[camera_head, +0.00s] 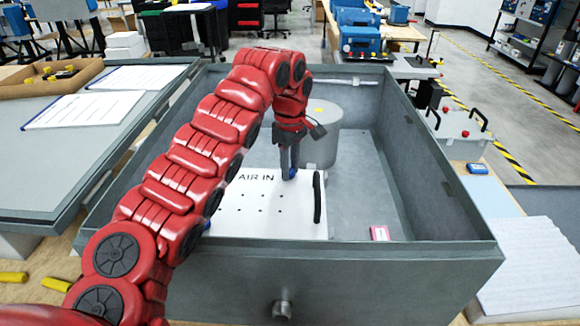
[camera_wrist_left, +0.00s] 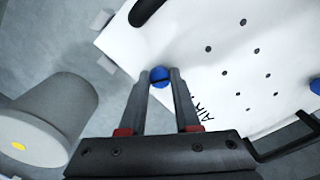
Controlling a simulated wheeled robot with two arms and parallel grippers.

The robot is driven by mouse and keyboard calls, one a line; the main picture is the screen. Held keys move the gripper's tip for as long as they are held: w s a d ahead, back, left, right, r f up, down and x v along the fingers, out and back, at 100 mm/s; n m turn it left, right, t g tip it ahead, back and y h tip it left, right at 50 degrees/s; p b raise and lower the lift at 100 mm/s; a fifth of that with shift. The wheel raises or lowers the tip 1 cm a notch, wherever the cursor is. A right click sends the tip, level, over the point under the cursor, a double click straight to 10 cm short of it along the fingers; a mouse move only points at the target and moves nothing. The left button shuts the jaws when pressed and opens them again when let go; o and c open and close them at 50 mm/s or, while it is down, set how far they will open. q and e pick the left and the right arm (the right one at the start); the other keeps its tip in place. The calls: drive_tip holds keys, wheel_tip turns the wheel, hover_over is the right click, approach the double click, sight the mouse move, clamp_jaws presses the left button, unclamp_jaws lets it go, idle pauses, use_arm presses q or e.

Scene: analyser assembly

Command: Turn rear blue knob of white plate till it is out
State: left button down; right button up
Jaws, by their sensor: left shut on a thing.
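The white plate (camera_head: 262,213) lies in the grey open box, with "AIR IN" lettering, small black holes and a black handle (camera_head: 318,197). The rear blue knob (camera_wrist_left: 159,77) sits at the plate's edge and shows between my left fingertips in the left wrist view. My left gripper (camera_head: 289,172) points down at the plate's rear edge, its two fingers shut on that knob. A second blue knob (camera_wrist_left: 315,86) shows at the right edge of the wrist view; in the head view it (camera_head: 208,226) is partly behind my left arm. My right gripper does not show.
A grey cylinder (camera_head: 320,140) with a yellow dot stands in the box just behind my left gripper. The box walls (camera_head: 340,285) rise around the plate.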

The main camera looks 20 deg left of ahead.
use_arm(q)
drive_tip(key=n, duration=0.4)
drive_tip(key=shift+s+f+n, duration=0.1)
drive_tip(key=shift+f+n, duration=0.15)
drive_tip(key=shift+n, duration=0.05)
drive_tip(key=n, duration=0.4)
drive_tip(key=shift+n, duration=0.3)
drive_tip(key=n, duration=0.4)
drive_tip(key=shift+n, duration=2.3)
drive_tip(key=c, duration=0.6)
unclamp_jaws()
drive_tip(key=shift+r, duration=0.1)
drive_tip(key=shift+r, duration=0.1)
